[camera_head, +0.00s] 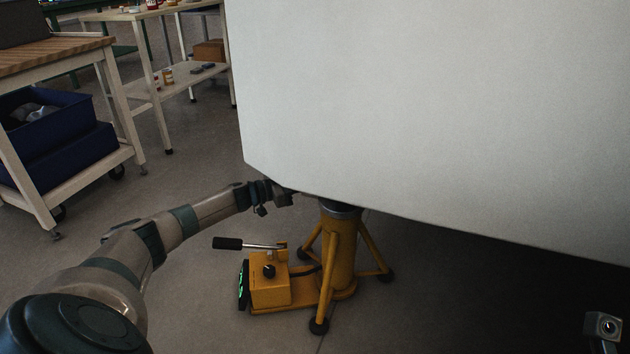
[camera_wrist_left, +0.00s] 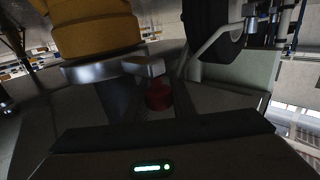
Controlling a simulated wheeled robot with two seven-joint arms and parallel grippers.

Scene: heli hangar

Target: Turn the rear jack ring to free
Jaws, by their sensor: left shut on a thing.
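The yellow rear jack (camera_head: 340,250) stands on three feet under the white body. Its dark ring (camera_head: 341,208) is at the column's top, close beneath the white underside. My left gripper (camera_head: 287,197) reaches in from the left at ring height. In the left wrist view, the yellow column (camera_wrist_left: 95,25) is at the top and the silver ring (camera_wrist_left: 95,68) beside it. A silver tab (camera_wrist_left: 150,67) with a red piece (camera_wrist_left: 158,95) sticks out from the ring. My left gripper is shut on this tab; its fingertips are dim. My right gripper does not show.
The white body (camera_head: 420,110) hangs low over the jack. The jack's pump box (camera_head: 270,290) and black-tipped lever (camera_head: 228,243) lie below my left arm. A wooden cart (camera_head: 60,55) with blue bins (camera_head: 60,150) stands at left. Open floor lies between.

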